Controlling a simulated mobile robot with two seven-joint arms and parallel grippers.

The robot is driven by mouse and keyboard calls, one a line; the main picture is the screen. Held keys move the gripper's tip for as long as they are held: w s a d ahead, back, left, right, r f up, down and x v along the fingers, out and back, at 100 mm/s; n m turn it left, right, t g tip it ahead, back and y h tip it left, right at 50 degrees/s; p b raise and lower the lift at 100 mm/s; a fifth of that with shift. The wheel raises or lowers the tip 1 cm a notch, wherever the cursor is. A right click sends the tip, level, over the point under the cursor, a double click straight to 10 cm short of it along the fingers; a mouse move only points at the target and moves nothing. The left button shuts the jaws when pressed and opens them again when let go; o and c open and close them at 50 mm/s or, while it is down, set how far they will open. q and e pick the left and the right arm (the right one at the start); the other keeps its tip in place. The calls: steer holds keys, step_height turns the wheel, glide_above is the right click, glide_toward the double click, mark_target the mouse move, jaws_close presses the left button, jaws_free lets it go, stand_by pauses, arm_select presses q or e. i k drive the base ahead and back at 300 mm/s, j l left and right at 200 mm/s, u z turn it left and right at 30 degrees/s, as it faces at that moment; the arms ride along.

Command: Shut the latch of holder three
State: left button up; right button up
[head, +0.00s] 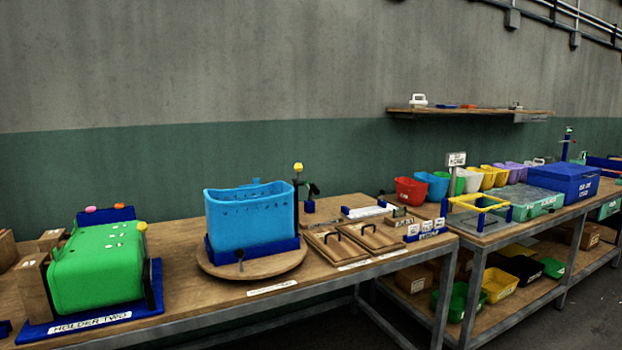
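A blue perforated bin (250,216) stands upright in a dark blue holder (262,253) on a round wooden turntable (225,270). The label strip (271,287) before it is too small to read, so I cannot confirm that this is holder three. A dark upright post with a yellow knob (298,168) rises at the bin's right rear. A small dark lever (240,256) shows at the holder's front. I cannot tell which part is the latch or its state. Neither of my grippers is in view.
A green bin (98,268) lies on its side in a blue holder marked "HOLDER TWO" (88,322) at left. Wooden boards with handles (372,237) lie right of the turntable. Coloured bins, including a red one (410,190), line the farther bench. Cardboard boxes crowd the left edge.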

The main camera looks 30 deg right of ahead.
mark_target(298, 166)
steer(key=i+l, duration=0.1)
steer(key=l, duration=1.45)
steer(key=i+l, duration=0.15)
steer(key=l, duration=0.6)
